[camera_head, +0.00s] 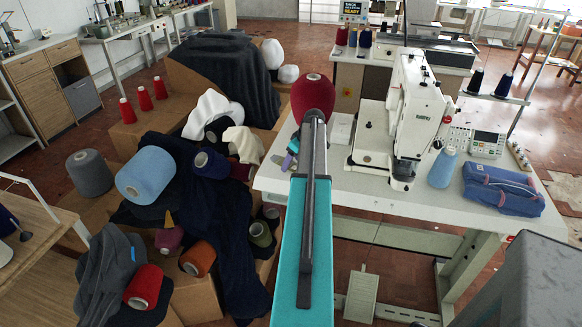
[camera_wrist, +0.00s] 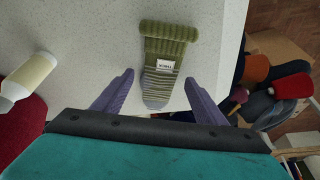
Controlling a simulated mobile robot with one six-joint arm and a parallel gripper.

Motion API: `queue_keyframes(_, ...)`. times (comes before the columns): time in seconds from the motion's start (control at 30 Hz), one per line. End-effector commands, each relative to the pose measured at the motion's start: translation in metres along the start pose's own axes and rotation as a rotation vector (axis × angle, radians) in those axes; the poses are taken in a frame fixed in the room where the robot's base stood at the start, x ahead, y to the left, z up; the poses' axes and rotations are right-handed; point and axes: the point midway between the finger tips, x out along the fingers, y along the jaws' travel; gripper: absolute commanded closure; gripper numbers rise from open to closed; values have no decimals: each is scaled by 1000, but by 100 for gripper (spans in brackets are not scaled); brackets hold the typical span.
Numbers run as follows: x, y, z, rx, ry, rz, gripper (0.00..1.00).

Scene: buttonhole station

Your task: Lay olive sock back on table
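The olive sock (camera_wrist: 168,62) lies flat on the pale table (camera_wrist: 105,40), with its ribbed cuff at the top of the wrist view, a white label in the middle and a striped toe at the bottom. My gripper (camera_wrist: 160,78) is open, with one purple finger on each side of the sock's toe half. A gap shows between each finger and the sock, and whether the fingers touch the table cannot be told.
A big red cone (camera_head: 313,95) stands on the table close behind my arm. The sewing machine (camera_head: 410,115) stands to the right. Boxes with cloth and cones (camera_head: 196,257) lie beyond the table's left edge.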

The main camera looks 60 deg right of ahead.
Motion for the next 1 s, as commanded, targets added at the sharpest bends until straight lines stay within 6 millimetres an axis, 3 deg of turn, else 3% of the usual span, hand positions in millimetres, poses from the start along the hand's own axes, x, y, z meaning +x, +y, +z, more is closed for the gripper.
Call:
queue_keyframes(0.03, 0, 0, 0, 0, 0, 0, 44)
queue_keyframes(0.2, 0, 0, 0, 0, 0, 0, 71)
queue_keyframes(0.63, -4, 0, -2, -1, 1, 1, 71)
queue_keyframes(1.0, -30, 0, -13, -2, 1, 2, 71)
